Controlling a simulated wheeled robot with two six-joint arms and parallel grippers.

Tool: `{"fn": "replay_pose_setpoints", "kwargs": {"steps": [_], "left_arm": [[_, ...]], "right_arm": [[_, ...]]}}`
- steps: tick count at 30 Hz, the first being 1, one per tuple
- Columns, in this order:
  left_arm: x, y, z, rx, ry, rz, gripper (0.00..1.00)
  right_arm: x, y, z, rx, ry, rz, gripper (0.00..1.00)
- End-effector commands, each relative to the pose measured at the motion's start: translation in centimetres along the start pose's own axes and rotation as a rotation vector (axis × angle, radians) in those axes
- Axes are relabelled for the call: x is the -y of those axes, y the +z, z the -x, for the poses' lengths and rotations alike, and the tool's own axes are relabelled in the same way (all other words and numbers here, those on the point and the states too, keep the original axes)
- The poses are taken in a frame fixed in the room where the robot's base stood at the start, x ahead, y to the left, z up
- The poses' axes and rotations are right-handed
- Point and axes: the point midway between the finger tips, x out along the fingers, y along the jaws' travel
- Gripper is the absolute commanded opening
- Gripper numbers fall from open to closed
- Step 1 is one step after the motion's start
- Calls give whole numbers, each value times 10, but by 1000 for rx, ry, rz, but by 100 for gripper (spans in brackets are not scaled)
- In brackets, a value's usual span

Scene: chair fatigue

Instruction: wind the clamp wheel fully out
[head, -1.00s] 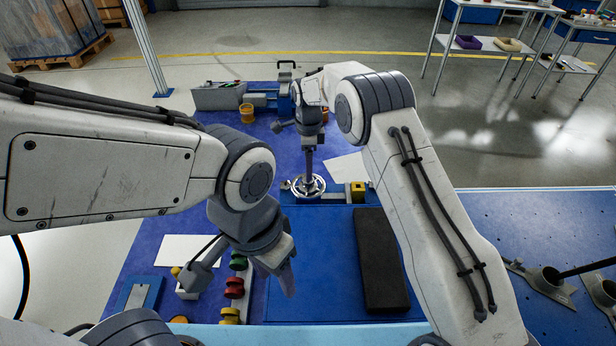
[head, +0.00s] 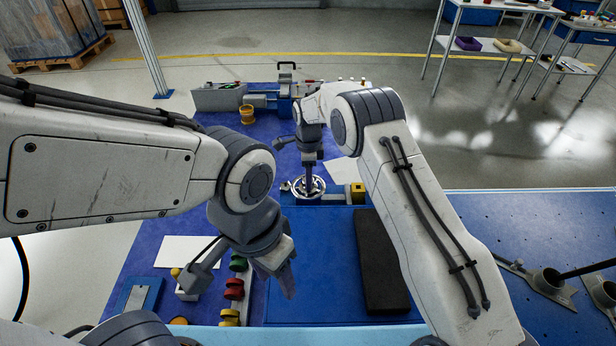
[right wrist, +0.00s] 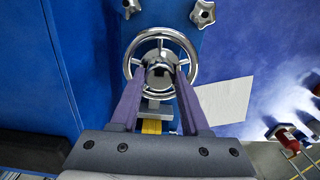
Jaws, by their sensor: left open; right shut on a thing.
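The clamp wheel (head: 308,187) is a chrome ring with spokes and a dark hub, at the middle of the blue table. It also shows in the right wrist view (right wrist: 161,60). My right gripper (head: 309,184) points down at the wheel from above. In the right wrist view its two purple fingers (right wrist: 162,75) sit either side of the wheel's hub, inside the rim, and are shut on it. My left gripper (head: 286,285) hangs open over the near part of the table, well apart from the wheel; its fingertips partly overlap in the view.
A yellow-marked block (head: 356,194) is right of the wheel, and a dark pad (head: 382,262) lies nearer. Red and green knobs (head: 234,288) stand left of my left gripper. A yellow cup (head: 247,114) and a grey machine (head: 217,97) are at the back. Star-shaped knobs (right wrist: 202,13) are near the wheel.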

Motion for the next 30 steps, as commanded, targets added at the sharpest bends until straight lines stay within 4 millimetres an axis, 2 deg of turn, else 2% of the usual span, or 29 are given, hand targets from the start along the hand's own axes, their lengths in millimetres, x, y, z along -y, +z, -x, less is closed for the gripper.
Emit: {"fn": "replay_pose_setpoints", "kwargs": {"steps": [11, 30], "left_arm": [[0, 0, 4, 0, 0, 0, 50], [-1, -1, 16, 0, 0, 0, 50]], "right_arm": [[0, 0, 1, 0, 1, 112, 0], [0, 0, 1, 0, 1, 688, 0]]}}
